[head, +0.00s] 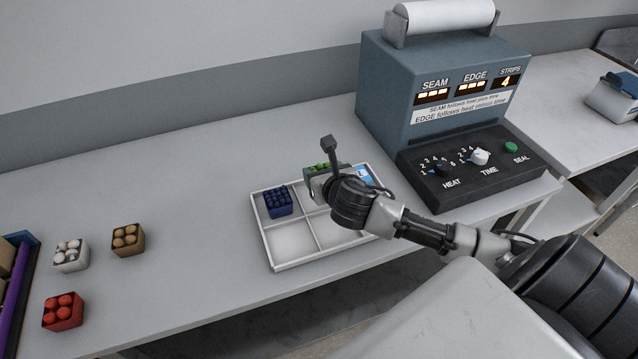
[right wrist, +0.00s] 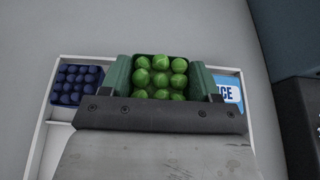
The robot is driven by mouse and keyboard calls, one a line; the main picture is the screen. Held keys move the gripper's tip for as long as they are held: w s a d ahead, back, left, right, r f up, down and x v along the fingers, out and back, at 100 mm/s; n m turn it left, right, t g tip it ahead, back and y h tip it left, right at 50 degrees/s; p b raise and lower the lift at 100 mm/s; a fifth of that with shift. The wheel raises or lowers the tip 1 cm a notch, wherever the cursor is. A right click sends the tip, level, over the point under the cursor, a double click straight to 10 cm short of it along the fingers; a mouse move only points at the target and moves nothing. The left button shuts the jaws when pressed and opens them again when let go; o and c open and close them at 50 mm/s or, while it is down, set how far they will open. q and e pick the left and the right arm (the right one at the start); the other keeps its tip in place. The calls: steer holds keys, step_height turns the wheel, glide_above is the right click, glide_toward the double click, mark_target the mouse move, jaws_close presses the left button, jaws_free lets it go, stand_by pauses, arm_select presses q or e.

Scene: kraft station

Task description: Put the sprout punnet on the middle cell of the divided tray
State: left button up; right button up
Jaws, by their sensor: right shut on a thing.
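The sprout punnet (head: 318,169) is a dark green box of round green sprouts. My right gripper (head: 327,182) is shut on it over the back middle of the white divided tray (head: 290,243). In the right wrist view, the sprout punnet (right wrist: 160,78) sits upright between the two fingers. A blue punnet (head: 278,203) stands in the tray's back left cell, and a blue-and-white ice pack (head: 364,175) lies at the back right. The gripper hides much of the middle cell, so I cannot tell whether the punnet touches the tray. My left gripper is out of view.
A sealing machine (head: 440,75) with knobs stands close behind and right of the tray. White (head: 71,255), tan (head: 128,240) and red (head: 63,312) punnets stand at the left near a dark crate (head: 22,245). The table between them and the tray is clear.

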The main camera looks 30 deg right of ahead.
steer(key=shift+w+a+f, duration=0.25)
steer(key=shift+w+f, duration=0.15)
steer(key=shift+w, duration=0.15)
steer(key=shift+f, duration=1.9)
steer(key=shift+s+f, duration=0.1)
steer(key=shift+f, duration=0.05)
steer(key=o, duration=0.9)
steer(key=shift+r, duration=0.2)
steer(key=v, duration=1.2)
steer(key=shift+f, duration=0.1)
